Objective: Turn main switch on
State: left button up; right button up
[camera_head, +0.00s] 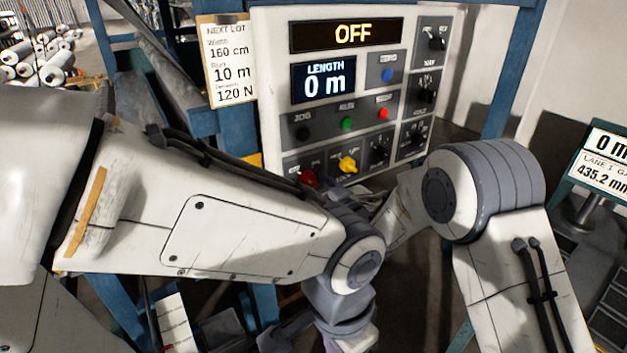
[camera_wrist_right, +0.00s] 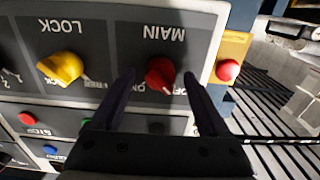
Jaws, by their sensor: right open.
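The main switch is a red rotary knob (camera_wrist_right: 160,73) under the word MAIN, upside down in the right wrist view. Its white mark points to the OFF side. In the head view the knob (camera_head: 308,178) is at the lower left of the control panel (camera_head: 270,75), partly behind my left arm. The panel's top display (camera_head: 346,35) reads OFF. My right gripper (camera_wrist_right: 160,78) is open, its dark fingers on either side of the knob; contact cannot be told. In the head view it is mostly hidden. My left wrist hangs low at the bottom centre; its fingers are unclear.
Beside the main switch is the yellow LOCK knob (camera_wrist_right: 60,68). A red button on a yellow plate (camera_wrist_right: 228,70) is on the other side. Coloured buttons and black knobs fill the panel. My left arm crosses in front of the panel's lower left. A paper note (camera_head: 230,62) hangs left.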

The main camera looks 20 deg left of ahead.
jog(key=shift+c, duration=0.3)
grip_shut()
jog(key=m+b, duration=0.2)
jog(key=m, duration=0.1)
jog(key=shift+f+b, duration=0.15)
jog(key=shift+b, duration=0.2)
jog(key=m+b, duration=0.1)
jog(key=m, duration=0.4)
jog(key=shift+b, duration=0.4)
jog(key=m, duration=0.4)
jog(key=shift+w+m, duration=0.1)
jog(key=shift+m, duration=0.2)
jog(key=m, duration=0.5)
jog(key=shift+r, duration=0.2)
jog(key=shift+m, duration=0.3)
